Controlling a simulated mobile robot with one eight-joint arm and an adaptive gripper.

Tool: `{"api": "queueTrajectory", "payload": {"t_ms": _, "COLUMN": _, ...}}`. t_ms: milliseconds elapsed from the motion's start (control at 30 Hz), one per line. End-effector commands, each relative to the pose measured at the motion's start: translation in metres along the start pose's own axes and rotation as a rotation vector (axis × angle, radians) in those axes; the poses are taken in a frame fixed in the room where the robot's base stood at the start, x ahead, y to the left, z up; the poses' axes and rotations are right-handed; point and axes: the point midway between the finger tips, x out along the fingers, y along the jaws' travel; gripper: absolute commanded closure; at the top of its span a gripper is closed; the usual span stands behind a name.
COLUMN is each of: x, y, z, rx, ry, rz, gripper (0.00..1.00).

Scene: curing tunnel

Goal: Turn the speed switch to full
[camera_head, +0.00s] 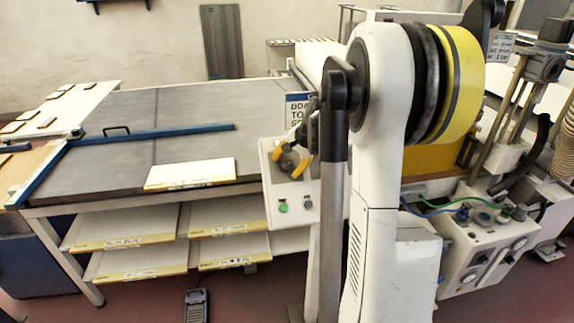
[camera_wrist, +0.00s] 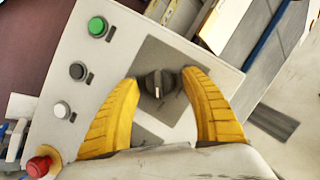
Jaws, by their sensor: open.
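The speed switch (camera_wrist: 158,84) is a black rotary knob with a white pointer mark, set on a dark grey square plate in the wrist view. The plate is part of a white control panel (camera_wrist: 75,48). My gripper (camera_wrist: 166,82) has two yellow ribbed fingers, open on both sides of the knob, with gaps showing between them and it. In the head view my gripper (camera_head: 288,160) is in front of the panel (camera_head: 282,207), and it hides the knob. No scale or lettering around the knob can be read.
The panel also carries a green button (camera_wrist: 97,27), a black knob (camera_wrist: 77,71), a white button (camera_wrist: 61,110) and a red button (camera_wrist: 40,165). A grey table (camera_head: 110,165) stands left of the panel, with a white board (camera_head: 190,173) on it and shelves below.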

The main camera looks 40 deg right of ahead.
Motion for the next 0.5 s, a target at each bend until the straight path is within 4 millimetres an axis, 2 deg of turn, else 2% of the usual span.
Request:
{"api": "queueTrajectory", "payload": {"t_ms": 167, "x": -0.023, "y": 0.001, "z": 0.000, "rx": 0.001, "ry": 0.001, "rz": 0.000, "gripper": 0.46}}
{"api": "queueTrajectory", "payload": {"t_ms": 500, "x": -0.096, "y": 0.000, "z": 0.000, "rx": 0.002, "ry": 0.000, "rz": 0.000, "gripper": 0.46}}
